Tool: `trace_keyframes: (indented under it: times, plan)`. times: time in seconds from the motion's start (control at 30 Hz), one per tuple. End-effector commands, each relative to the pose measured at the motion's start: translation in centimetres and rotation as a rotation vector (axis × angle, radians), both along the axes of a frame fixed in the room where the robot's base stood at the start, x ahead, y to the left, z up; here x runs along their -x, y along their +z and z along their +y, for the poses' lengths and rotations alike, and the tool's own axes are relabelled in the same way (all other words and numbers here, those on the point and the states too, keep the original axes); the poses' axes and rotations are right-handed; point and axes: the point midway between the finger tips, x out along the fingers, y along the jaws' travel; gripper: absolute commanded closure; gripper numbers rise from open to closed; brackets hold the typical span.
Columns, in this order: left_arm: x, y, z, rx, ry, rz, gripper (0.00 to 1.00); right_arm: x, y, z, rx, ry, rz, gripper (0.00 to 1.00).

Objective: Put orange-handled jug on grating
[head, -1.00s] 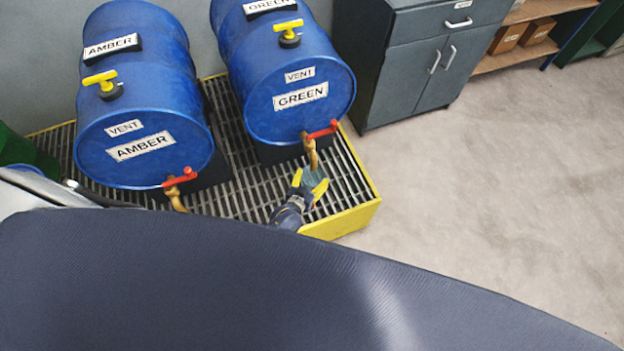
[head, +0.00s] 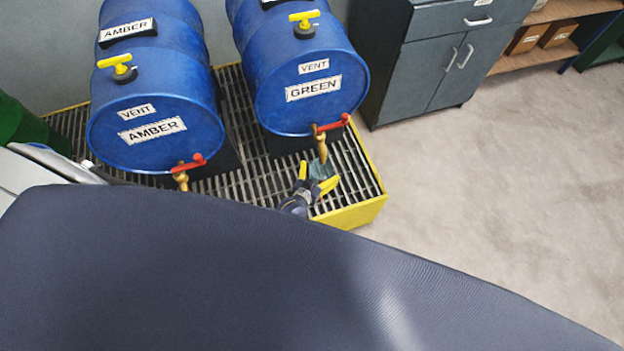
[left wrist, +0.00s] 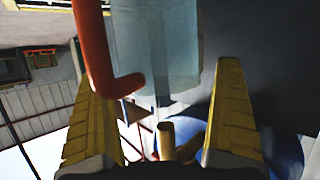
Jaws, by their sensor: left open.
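The jug (left wrist: 160,45) has a clear, pale bluish body and an orange-red handle (left wrist: 95,50) in the left wrist view. In the head view its small translucent body (head: 321,169) shows below the green drum's tap, over the grating (head: 262,180); I cannot tell whether it touches the bars. My left gripper (head: 316,178) has yellow fingers, spread open with the jug between or just beyond them. In the left wrist view the open fingers (left wrist: 160,80) stand either side of the jug, with the handle near the left finger. My right gripper is not in view.
The GREEN drum (head: 310,100) and AMBER drum (head: 155,135) lie on the yellow-edged grating. Their taps have red levers; the green drum's brass tap (head: 321,143) is close above the jug. A grey cabinet (head: 430,65) stands behind right. The floor at right is clear.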

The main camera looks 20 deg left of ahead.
Motion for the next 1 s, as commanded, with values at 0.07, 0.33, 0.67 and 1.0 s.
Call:
trace_keyframes:
  times: [0.07, 0.33, 0.67, 1.0]
  plan:
    - [1.0, 0.2, 0.1, 0.0, 0.0, 0.002, 0.0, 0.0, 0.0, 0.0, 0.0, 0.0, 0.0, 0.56]
    - [4.9, 1.8, 0.6, -0.001, 0.001, 0.002, 0.0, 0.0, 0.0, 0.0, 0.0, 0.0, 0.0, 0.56]
    - [9.1, 3.6, 1.0, -0.001, 0.0, 0.003, 0.0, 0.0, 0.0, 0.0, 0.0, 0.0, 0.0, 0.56]
    - [10.6, 4.3, 1.2, -0.001, 0.0, 0.001, 0.0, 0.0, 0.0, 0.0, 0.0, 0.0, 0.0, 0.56]
